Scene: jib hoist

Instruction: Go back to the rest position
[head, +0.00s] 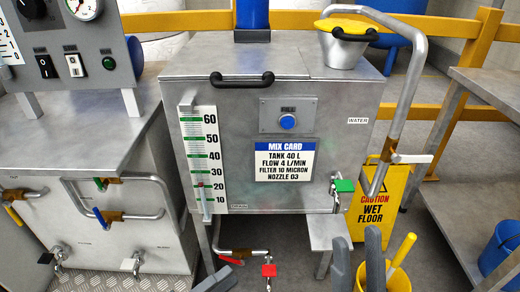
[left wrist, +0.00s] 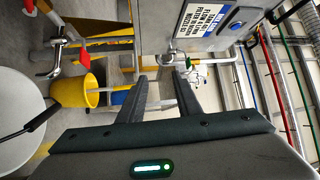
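My left gripper (head: 218,281) shows only as dark fingertips at the bottom edge of the head view, left of the red-handled tap (head: 268,270). In the left wrist view its two fingers (left wrist: 160,80) stand apart with nothing held between them. A metal tap (left wrist: 175,58) shows beyond the fingertips. My right gripper (head: 357,262) is at the bottom of the head view, with two dark fingers apart and no object visible between them. It is below the green-handled tap (head: 343,185) in the picture and left of the yellow bucket (head: 399,280).
The steel tank (head: 230,130) with its mix card (head: 285,160) fills the middle. A wet floor sign (head: 380,205) stands to its right. A metal bench (head: 490,95) and blue bucket (head: 500,247) are at the right. A control unit (head: 80,125) with piping stands at the left.

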